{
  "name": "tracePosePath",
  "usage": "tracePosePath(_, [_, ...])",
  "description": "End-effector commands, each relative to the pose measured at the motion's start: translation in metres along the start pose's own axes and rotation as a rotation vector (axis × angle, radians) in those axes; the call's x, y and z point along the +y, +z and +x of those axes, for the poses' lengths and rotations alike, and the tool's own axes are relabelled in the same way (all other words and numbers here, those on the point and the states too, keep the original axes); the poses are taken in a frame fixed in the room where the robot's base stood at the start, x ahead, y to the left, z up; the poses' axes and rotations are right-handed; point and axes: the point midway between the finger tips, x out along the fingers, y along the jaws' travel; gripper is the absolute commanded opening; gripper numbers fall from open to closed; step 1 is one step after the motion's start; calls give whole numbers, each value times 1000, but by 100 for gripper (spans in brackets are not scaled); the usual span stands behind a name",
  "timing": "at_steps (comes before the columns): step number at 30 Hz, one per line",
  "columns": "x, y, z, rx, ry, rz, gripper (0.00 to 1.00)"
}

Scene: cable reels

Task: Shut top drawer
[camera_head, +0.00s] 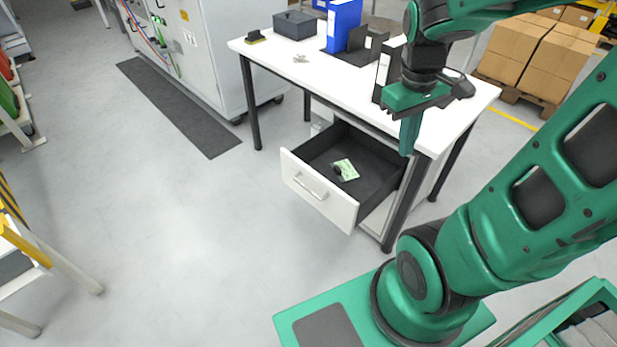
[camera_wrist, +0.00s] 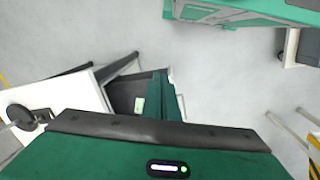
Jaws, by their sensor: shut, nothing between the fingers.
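The top drawer (camera_head: 319,190) of the white under-desk cabinet stands pulled well out, with a white front, a grey bar handle (camera_head: 311,185) and a dark inside. A green-and-white packet (camera_head: 345,170) and a small dark item lie in it. My gripper (camera_head: 409,137) is shut and empty, pointing down above and to the right of the drawer, by the desk's front edge. In the wrist view my gripper (camera_wrist: 166,95) covers part of the open drawer (camera_wrist: 125,97), and the drawer's front is mostly hidden there. I see no contact between gripper and drawer.
The white desk (camera_head: 300,72) stands over the cabinet, with a blue binder (camera_head: 343,24), a dark grey box (camera_head: 294,25) and black files on top. Its dark front leg (camera_head: 403,205) is close right of the drawer. The floor (camera_head: 190,220) left of the drawer is clear.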

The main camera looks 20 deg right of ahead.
Motion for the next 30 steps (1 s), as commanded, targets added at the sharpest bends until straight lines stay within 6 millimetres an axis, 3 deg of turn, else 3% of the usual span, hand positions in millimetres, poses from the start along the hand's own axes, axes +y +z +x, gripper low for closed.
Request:
tracePosePath(8, [-28,-94,37,-18,84,-575,0])
tracePosePath(18, [-103,-192,108,-40,152,-1292,0])
tracePosePath(24, [-157,-228,156,-50,175,-1670,0])
tracePosePath(30, [-189,-243,184,-51,186,-1877,0])
